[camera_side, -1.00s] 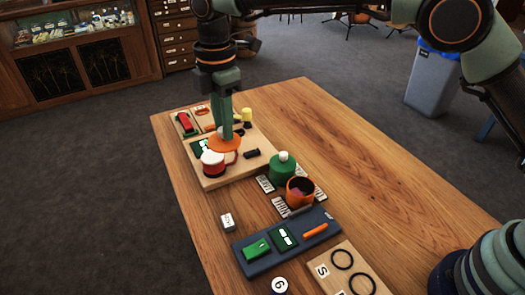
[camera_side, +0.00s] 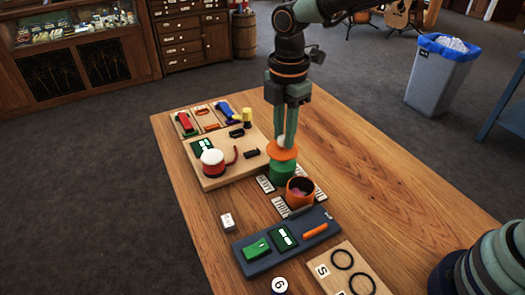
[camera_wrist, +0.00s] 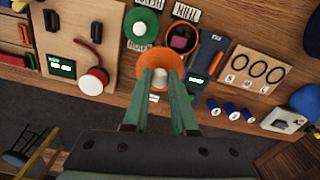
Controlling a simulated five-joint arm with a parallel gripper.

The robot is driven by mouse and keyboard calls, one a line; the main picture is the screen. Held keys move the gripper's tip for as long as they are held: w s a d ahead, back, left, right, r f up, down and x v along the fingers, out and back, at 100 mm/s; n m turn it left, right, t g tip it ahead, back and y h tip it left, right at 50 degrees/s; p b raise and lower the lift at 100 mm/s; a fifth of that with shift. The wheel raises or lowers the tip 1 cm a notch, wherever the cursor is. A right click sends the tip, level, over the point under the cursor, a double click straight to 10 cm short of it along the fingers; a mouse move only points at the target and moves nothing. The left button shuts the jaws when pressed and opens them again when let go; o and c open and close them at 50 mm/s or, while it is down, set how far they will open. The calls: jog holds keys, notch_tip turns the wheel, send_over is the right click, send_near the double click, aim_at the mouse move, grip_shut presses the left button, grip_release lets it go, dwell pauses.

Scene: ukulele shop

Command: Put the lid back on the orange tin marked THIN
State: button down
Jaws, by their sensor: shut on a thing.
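The orange lid (camera_side: 283,153) has a pale knob, and my gripper (camera_side: 283,140) is shut on that knob, holding the lid level in the air. In the wrist view the lid (camera_wrist: 150,59) hangs below my fingertips (camera_wrist: 160,76). The orange tin (camera_side: 300,191) stands open on the table with dark and pinkish contents; its opening also shows in the wrist view (camera_wrist: 181,38). In the side view the lid overlaps the top of the green tin (camera_side: 283,173), beside the orange tin. I cannot tell the height gap between lid and tins.
Label plates (camera_side: 265,184) lie around the tins; their words are hard to read. A wooden board (camera_side: 220,177) with a red-and-white round piece (camera_side: 213,163) is at left. A dark tray (camera_side: 262,262) with green pieces lies in front. The table's right side is clear.

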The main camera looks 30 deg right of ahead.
jog(key=shift+s+d+f, duration=0.6)
jog(key=shift+f, duration=0.85)
jog(key=shift+s+d+f, duration=0.6)
jog(key=shift+f, duration=0.8)
jog(key=shift+s+d+f, duration=0.6)
jog(key=shift+f, duration=0.85)
jog(key=shift+f, duration=0.2)
jog(key=c, duration=0.6)
grip_release()
jog(key=shift+c, duration=0.2)
jog(key=o, duration=0.5)
